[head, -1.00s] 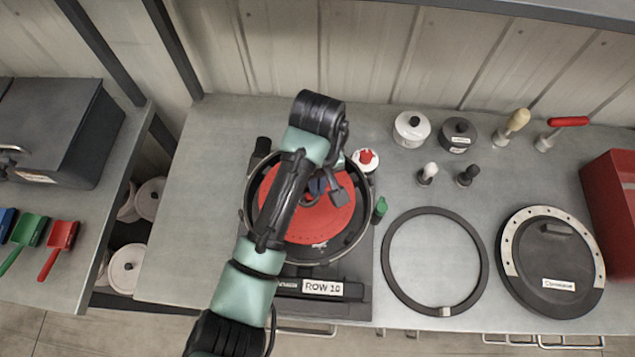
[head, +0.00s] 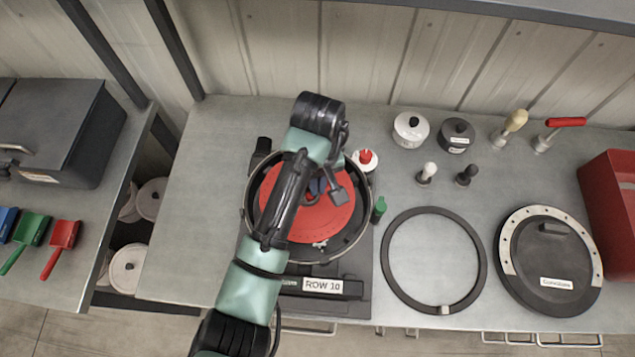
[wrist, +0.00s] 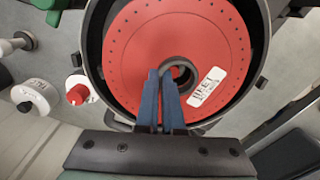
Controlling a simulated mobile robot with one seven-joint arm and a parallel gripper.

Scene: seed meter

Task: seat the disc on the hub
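The red disc (head: 335,218) lies inside the round black housing (head: 362,234), with a dark gap between its edge and the wall. It also shows in the wrist view (wrist: 133,55), with small holes near its edge, a white label and a dark central hole. My gripper (wrist: 161,72) has its blue fingers close together at the left rim of that hole, and looks shut on the disc there. The hub is not clearly seen. In the head view my arm covers part of the disc, and I cannot tell whether it rests level on the hub.
A red-topped white cap (head: 365,158) and a green knob (head: 379,209) sit close beside the housing. A dark ring (head: 391,276) and a black round cover (head: 545,272) lie to the right. Small pots and handled tools stand behind. The bench left of the housing is clear.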

